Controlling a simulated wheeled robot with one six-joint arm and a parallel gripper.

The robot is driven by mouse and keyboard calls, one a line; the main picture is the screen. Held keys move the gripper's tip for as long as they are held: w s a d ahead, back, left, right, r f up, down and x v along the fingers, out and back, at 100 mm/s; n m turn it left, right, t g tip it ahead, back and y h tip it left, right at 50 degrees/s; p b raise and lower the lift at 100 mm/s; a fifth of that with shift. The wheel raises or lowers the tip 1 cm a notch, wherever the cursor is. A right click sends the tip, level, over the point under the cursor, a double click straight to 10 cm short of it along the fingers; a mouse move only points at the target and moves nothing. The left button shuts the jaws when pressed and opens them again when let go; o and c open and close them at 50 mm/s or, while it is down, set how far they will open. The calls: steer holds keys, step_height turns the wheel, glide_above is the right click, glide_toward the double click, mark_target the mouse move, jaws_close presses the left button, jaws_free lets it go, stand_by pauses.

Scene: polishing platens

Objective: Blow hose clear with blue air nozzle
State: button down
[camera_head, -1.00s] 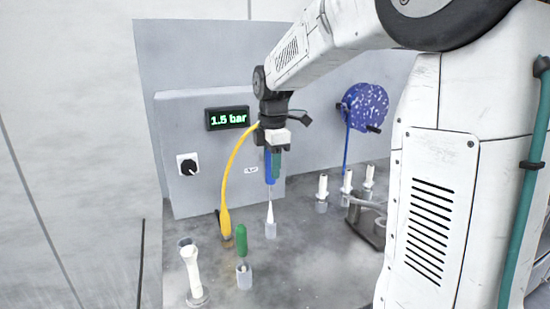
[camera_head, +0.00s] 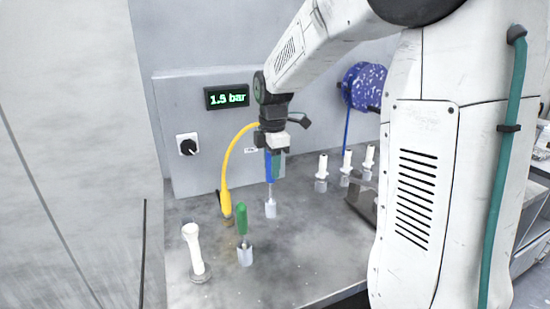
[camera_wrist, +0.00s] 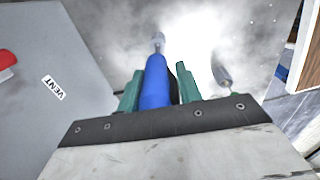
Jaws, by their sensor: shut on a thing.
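My gripper (camera_head: 276,168) is shut on the blue air nozzle (camera_head: 268,168), which hangs upright between the teal fingers. In the wrist view, the nozzle's blue body (camera_wrist: 154,85) lies between the fingers, and its thin tip points away toward a small grey holder. In the head view, the shaft reaches down to this grey holder (camera_head: 270,209); I cannot tell how deep it sits. A yellow hose (camera_head: 226,168) curves from near my gripper down to a thicker yellow end (camera_head: 226,204) on the bench. Its upper end is hidden behind my gripper.
A green-handled tool (camera_head: 241,220) stands in another grey holder (camera_head: 245,256). A white piece (camera_head: 194,250) stands at front left. Several white-topped pieces (camera_head: 321,168) stand at right. The panel has a display (camera_head: 227,97) reading 1.5 bar and a black knob (camera_head: 188,147). A blue reel (camera_head: 362,86) hangs behind.

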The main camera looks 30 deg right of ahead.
mark_target(272, 180)
steer(key=shift+f, duration=2.8)
steer(key=c, duration=0.9)
jaws_free()
